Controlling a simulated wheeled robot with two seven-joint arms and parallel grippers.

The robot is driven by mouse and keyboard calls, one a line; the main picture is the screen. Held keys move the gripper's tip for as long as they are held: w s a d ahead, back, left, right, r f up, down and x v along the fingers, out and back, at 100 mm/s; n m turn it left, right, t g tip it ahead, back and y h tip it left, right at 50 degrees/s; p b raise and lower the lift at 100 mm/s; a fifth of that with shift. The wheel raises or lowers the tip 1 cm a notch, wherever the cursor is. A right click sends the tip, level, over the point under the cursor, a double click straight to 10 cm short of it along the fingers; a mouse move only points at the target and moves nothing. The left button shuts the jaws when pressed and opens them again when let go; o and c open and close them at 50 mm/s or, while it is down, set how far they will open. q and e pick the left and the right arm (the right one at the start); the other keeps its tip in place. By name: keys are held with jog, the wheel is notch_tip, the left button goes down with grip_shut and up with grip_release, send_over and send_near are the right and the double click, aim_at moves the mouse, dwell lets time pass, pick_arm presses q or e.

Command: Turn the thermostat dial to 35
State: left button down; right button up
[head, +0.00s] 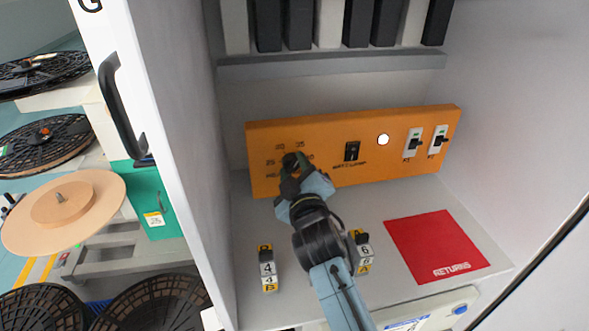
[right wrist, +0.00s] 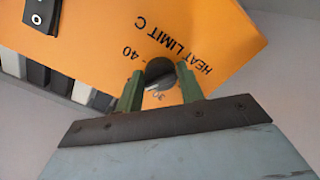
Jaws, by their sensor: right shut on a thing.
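The thermostat dial (right wrist: 157,70) is a dark round knob on the orange panel (head: 330,178), beside the printing HEAT LIMIT C. The marks 40 and 30 show near it in the right wrist view; a pale stripe shows on the knob, but which mark it points at is unclear. My right gripper (right wrist: 160,88) is shut on the dial, a green finger at each side. In the head view my right gripper (head: 292,163) covers most of the dial, with small scale numbers around it. My left gripper is not in view.
The panel also carries a black switch (head: 352,151), a white round lamp (head: 383,139) and two white toggle switches (head: 413,142). A red RETURNS mat (head: 430,240) and two numbered blocks (head: 268,268) lie on the shelf floor. An open door (head: 150,130) stands at the left.

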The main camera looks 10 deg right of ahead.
jog(key=o, duration=0.9)
jog(key=shift+o, duration=0.2)
jog(key=s+b, duration=0.1)
jog(key=s, duration=1.2)
jog(key=shift+s+b, duration=0.2)
jog(key=shift+b, duration=0.15)
